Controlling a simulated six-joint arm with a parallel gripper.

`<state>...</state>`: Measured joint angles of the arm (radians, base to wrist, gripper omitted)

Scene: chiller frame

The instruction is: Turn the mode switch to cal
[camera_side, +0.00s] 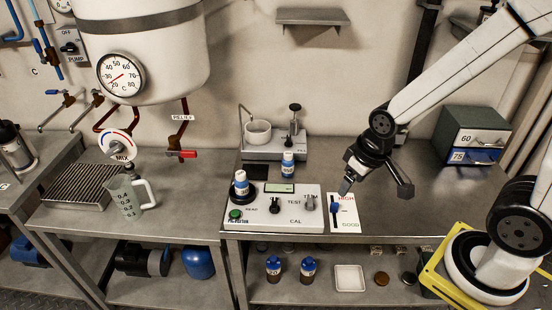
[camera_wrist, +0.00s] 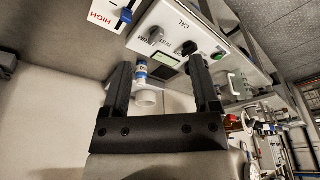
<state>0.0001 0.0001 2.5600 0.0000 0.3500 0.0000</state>
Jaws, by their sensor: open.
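The mode switch is a black knob (camera_side: 274,204) on the front of the white instrument panel (camera_side: 265,220), among the labels READ, TEST and CAL. Which label it points at is too small to tell. In the wrist view the black knob (camera_wrist: 188,48) lies beyond my right-hand finger, near the CAL and TEST lettering. A grey TRIM knob (camera_side: 309,203) sits to its right in the side view. My gripper (camera_side: 346,187) is open and empty above the bench, right of the panel, over the HIGH/GOOD card. Its two fingers (camera_wrist: 160,66) frame the panel edge without touching the switch.
The white HIGH/GOOD card (camera_side: 345,225) with a blue slider lies right of the panel. A blue-capped bottle (camera_side: 241,184) stands in the panel's round well; another (camera_side: 288,163) stands behind. A cup stand (camera_side: 262,150) is at the back. Bench space on the right is clear up to the drawers (camera_side: 472,138).

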